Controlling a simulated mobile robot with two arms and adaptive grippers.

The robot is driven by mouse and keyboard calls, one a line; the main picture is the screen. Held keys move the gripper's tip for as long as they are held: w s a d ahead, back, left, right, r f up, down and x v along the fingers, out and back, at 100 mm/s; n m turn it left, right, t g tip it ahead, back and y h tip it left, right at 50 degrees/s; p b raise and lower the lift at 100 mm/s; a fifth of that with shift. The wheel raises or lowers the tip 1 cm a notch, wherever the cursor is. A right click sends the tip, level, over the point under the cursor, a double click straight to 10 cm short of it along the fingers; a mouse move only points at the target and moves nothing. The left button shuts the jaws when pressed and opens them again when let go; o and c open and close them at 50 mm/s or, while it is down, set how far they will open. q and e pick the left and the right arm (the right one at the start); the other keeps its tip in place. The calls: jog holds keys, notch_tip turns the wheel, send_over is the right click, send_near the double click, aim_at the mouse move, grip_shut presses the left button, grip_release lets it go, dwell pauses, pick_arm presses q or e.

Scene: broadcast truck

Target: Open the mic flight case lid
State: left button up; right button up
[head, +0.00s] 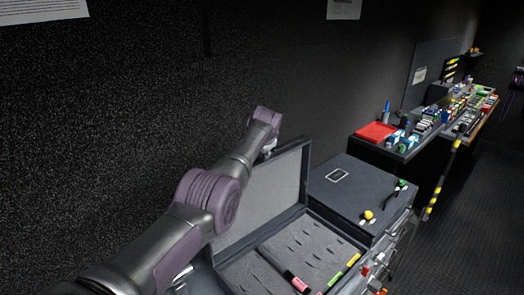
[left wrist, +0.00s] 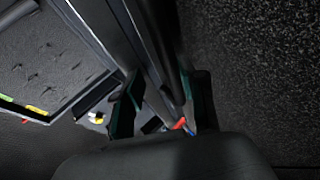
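The mic flight case (head: 322,222) is at the bottom middle of the head view, with grey foam inside. Its lid (head: 268,190) stands raised, roughly upright, at the case's left. A black microphone with a pink band (head: 298,283) lies on the foam. My left arm reaches in behind the lid, and my left gripper (head: 268,148) is at the lid's upper far edge, partly hidden. In the left wrist view, its fingers (left wrist: 160,103) are apart with the lid's edge (left wrist: 128,40) running down towards the gap; contact is unclear. My right gripper is not in view.
A closed dark case (head: 350,190) with yellow and green knobbed items stands beyond the open case. Farther back is a counter with a red item (head: 376,131) and several small objects. A dark wall rises close on the left.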

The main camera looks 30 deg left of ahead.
pick_arm(q)
jog(key=shift+s+d+r, duration=0.1)
jog(key=shift+d+r, duration=0.05)
jog(key=shift+r, duration=0.25)
jog(key=v, duration=1.1)
jog(key=shift+s, duration=0.25)
jog(key=shift+f, duration=0.1)
